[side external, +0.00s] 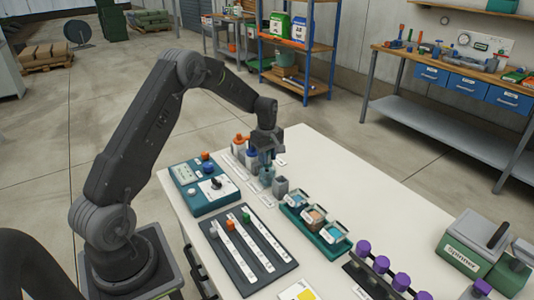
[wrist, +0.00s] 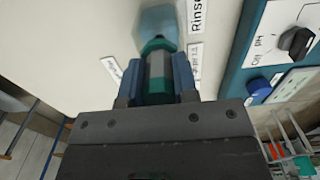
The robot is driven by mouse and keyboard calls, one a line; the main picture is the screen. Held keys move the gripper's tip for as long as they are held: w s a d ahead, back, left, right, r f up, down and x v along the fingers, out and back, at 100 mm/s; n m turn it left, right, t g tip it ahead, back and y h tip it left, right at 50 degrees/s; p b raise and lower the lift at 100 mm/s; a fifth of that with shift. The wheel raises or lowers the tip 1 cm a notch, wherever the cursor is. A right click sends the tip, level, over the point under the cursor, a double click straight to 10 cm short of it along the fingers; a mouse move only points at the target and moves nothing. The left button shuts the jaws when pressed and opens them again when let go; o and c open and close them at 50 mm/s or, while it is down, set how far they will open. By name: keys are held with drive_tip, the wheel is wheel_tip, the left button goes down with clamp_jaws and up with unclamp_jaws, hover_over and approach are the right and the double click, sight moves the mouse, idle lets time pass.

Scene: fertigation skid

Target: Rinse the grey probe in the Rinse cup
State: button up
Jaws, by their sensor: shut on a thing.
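My gripper (side external: 266,157) points down over the back part of the white table. In the wrist view its two blue fingers (wrist: 156,88) are shut on the grey probe (wrist: 156,66), which has a grey body and teal ends. The Rinse cup (wrist: 158,20), pale blue and translucent, is just beyond the probe's teal end, beside a label reading "Rinse". In the side view the cup (side external: 266,177) stands directly below my gripper. The probe's lower end overlaps the cup in the picture; I cannot tell how deep it is inside.
A grey cup (side external: 281,187) stands close right of the Rinse cup. A teal meter box (side external: 203,184) is at left, a dark probe mat (side external: 247,250) in front, and a teal tray (side external: 317,230) of small containers at right.

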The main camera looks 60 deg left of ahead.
idle(0.3)
drive_tip(key=shift+r, duration=0.8)
drive_tip(key=shift+f, duration=0.15)
drive_tip(key=shift+f, duration=0.7)
drive_tip(key=shift+r, duration=0.1)
drive_tip(key=shift+r, duration=0.75)
drive_tip(key=shift+f, duration=0.85)
